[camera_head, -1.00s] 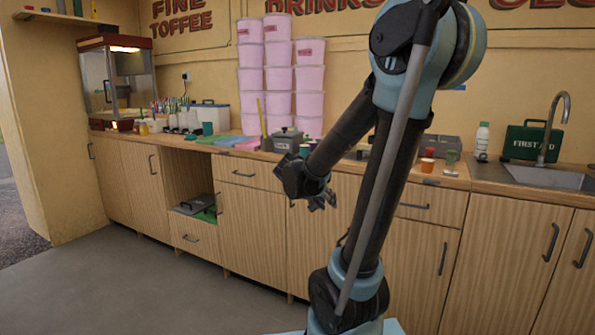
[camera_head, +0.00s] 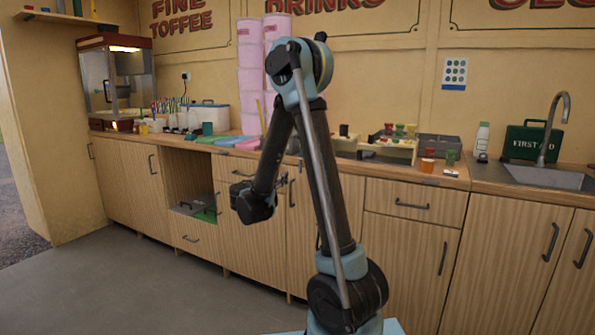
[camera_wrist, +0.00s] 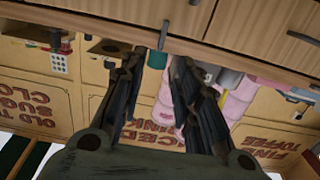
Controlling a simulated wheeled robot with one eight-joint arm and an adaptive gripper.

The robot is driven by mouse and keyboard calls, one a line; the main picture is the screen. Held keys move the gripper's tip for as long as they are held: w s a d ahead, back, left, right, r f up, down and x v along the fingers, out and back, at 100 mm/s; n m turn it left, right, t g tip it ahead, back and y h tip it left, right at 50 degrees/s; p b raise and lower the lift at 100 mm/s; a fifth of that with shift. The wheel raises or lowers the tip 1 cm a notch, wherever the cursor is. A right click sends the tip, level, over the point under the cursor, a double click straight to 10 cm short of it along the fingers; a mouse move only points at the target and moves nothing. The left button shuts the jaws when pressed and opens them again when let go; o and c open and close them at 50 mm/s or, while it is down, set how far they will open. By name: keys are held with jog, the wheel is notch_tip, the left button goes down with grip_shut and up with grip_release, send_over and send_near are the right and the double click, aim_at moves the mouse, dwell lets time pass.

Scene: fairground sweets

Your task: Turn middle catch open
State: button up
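My gripper (camera_wrist: 158,95) is open and empty in the wrist view, its two dark fingers spread wide. That view is upside down, with the cabinet front at the top. A dark upright bar (camera_wrist: 163,35) at the worktop edge shows between the fingers, some way beyond them. I cannot tell whether it is the middle catch or how it is turned. In the head view my gripper (camera_head: 283,181) is partly hidden behind my arm, in front of the cabinets. A dark upright handle (camera_head: 291,194) shows just beside it. No catch can be identified with certainty.
The worktop carries pink tubs (camera_head: 249,84), a wooden rack (camera_head: 387,148) with coloured items, and a green first-aid case (camera_head: 524,143). An open cubby (camera_head: 188,177) is left of my arm. Drawers and doors with bar handles line the front. The floor (camera_head: 110,285) is clear.

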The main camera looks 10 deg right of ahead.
jog(key=x, duration=1.7)
jog(key=shift+w+r, duration=0.2)
jog(key=shift+w, duration=0.05)
jog(key=shift+a, duration=0.15)
grip_shut()
